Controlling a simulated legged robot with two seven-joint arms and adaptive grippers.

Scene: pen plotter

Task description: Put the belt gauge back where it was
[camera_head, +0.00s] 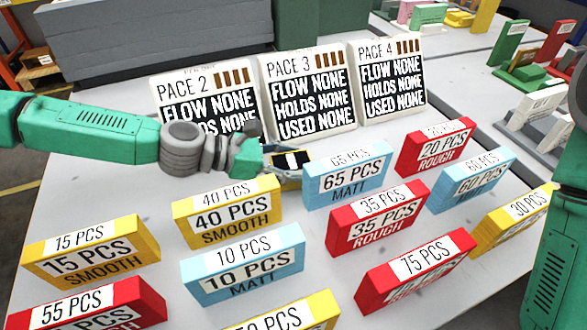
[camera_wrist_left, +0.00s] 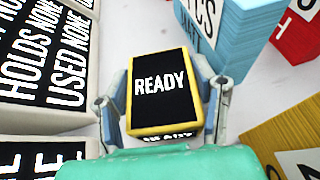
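A small block with a yellow rim and a black face reading READY (camera_wrist_left: 160,90) is the likeliest belt gauge. It also shows in the head view as a small dark and white piece (camera_head: 290,160). My left gripper (camera_wrist_left: 165,85) has one finger on each side of it, close against its sides, and looks shut on it. In the head view my left gripper (camera_head: 272,160) is between the pace boards and the blue 65 PCS block. The gauge's underside is hidden, so I cannot tell whether it touches the table. My right gripper is not in view.
White boards PACE 2 (camera_head: 180,85), PACE 3 (camera_head: 290,65) and PACE 4 (camera_head: 385,50) stand behind. Several coloured blocks fill the front, including blue 65 PCS (camera_head: 347,178) and yellow 40 PCS (camera_head: 228,212). Bare white table (camera_head: 90,190) shows at left.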

